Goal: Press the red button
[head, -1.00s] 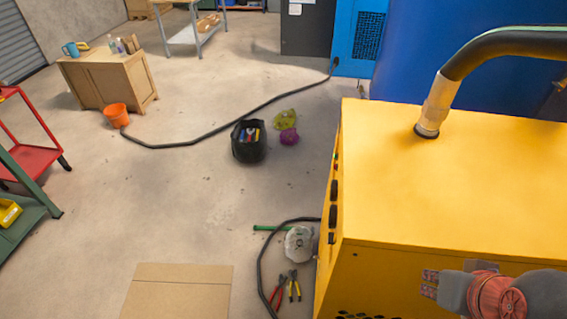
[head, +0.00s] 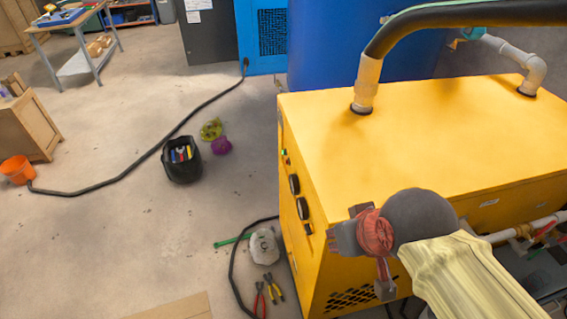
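The yellow machine (head: 420,130) fills the right side of the head view. Its narrow left face carries a small green spot (head: 284,152) and dark round fittings (head: 294,184). I cannot make out a red button on that face, which is seen at a steep slant. My gripper (head: 333,242), grey with reddish parts, is in front of the machine's near left corner in the picture. I see no object held in it. Its fingertips are small and bunched together, so their opening is unclear. My arm hides part of the machine's near face.
A black hose (head: 135,174) crosses the floor to a blue cabinet (head: 262,40). A black tool bucket (head: 181,160), a green-handled item (head: 232,240), red pliers (head: 259,300) and yellow pliers (head: 274,287) lie left of the machine. Open concrete floor lies farther left.

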